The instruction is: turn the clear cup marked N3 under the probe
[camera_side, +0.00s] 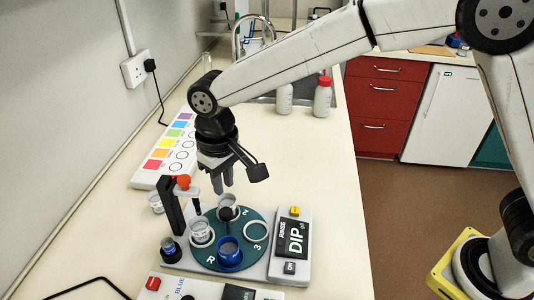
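A dark teal turntable (254,256) with white marks, among them R, 2 and 3, sits on a pale base. A clear cup (201,232) stands in it at the left, and another clear cup (228,207) at the back. A blue cup (229,254) is at the front; the ring by the 3 looks empty. Another clear cup (155,202) stands off the turntable, behind the post. I cannot read N3 on any cup. The probe (196,205) hangs from the post's arm, above the left cup. My gripper (222,190) points down above the back cup, apparently empty; its finger gap is unclear.
The black post with an orange-red knob (183,182) stands close left of my gripper. A DIP box (291,250) is right of the turntable, and a control panel (205,289) in front. A colour chart (165,150) lies behind. Bottles (322,98) stand by the sink.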

